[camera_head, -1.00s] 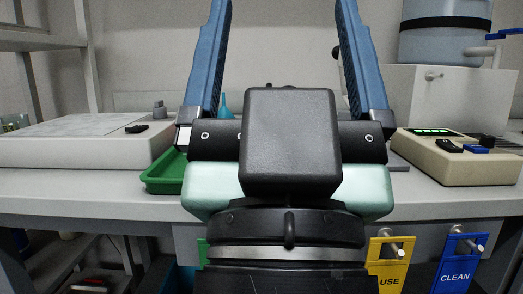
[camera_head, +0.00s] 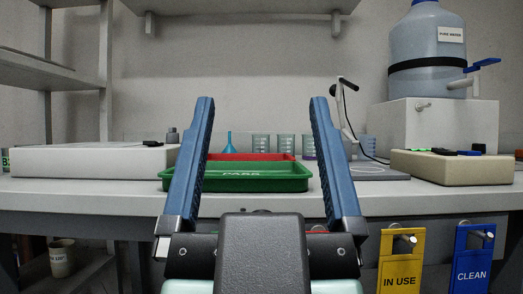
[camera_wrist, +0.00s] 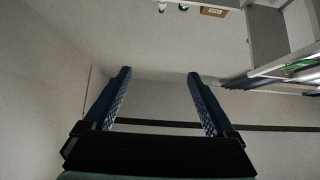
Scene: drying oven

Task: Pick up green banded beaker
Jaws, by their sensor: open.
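Several clear graduated beakers stand at the back of the bench in the head view: one on the left (camera_head: 261,143), one in the middle (camera_head: 287,143), one on the right (camera_head: 308,146) partly behind my finger, and another farther right (camera_head: 368,147). The right one of the first three seems to have a purple band. The bands are too small to tell which beaker is green banded. My gripper (camera_head: 262,105) is open and empty in front of the bench, its two blue fingers pointing up. In the wrist view my gripper (camera_wrist: 160,78) shows no beaker between its fingers.
A green tray (camera_head: 240,184) lies at the bench front, with a red tray (camera_head: 250,157) behind it. A blue funnel (camera_head: 229,146) stands behind. A flat white device (camera_head: 105,160) is left; a beige device (camera_head: 450,168) and a water jug (camera_head: 427,50) are right.

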